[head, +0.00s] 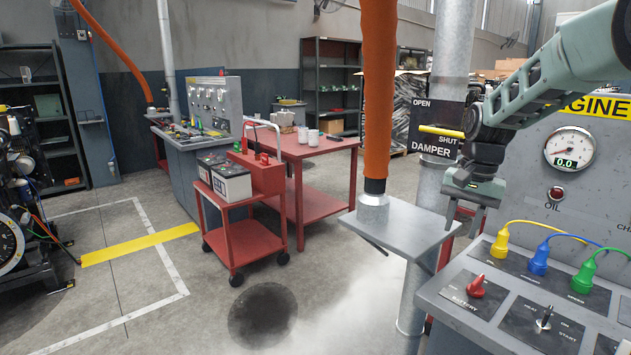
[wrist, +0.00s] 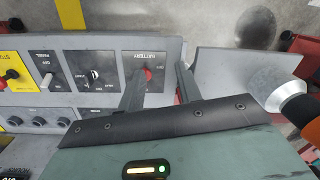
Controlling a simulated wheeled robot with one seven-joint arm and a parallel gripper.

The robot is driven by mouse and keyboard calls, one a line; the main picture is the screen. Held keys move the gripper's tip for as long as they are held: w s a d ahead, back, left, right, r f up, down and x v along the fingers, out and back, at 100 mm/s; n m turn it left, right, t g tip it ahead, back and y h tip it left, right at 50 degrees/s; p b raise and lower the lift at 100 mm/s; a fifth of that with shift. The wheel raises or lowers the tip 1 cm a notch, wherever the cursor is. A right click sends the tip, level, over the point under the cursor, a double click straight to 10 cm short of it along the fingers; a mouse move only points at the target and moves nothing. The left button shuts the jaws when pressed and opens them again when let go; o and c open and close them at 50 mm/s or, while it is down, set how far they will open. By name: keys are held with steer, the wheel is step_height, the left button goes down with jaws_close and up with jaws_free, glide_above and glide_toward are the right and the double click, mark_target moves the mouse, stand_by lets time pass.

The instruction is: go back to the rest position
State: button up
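My gripper (head: 463,226) hangs at the end of my arm on the right of the head view, above the left edge of the control panel. In the wrist view, the two fingers of my gripper (wrist: 159,78) stand apart with nothing held between them. The red battery knob (head: 476,286) is on the sloping panel, below and apart from my gripper in the head view. The knob (wrist: 147,74) shows between the fingers in the wrist view, on the panel beyond them.
Yellow, blue and green plugs with cables stand on the panel (head: 440,293). A damper plate with a yellow handle (head: 441,131) is on the pipe beside my arm. An orange hose (head: 378,90) meets a grey plate left of my gripper. A red trolley (head: 239,242) holds batteries.

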steer(key=s+a+n, duration=0.8)
steer(key=s+a, duration=0.9)
steer(key=s, duration=0.2)
steer(key=s+a+f+n, duration=0.1)
steer(key=s+f+n, duration=0.2)
steer(key=s+n, duration=0.4)
steer(key=s, duration=0.9)
steer(key=shift+a+f, duration=0.15)
steer(key=shift+a, duration=0.05)
steer(key=shift+c, duration=0.4)
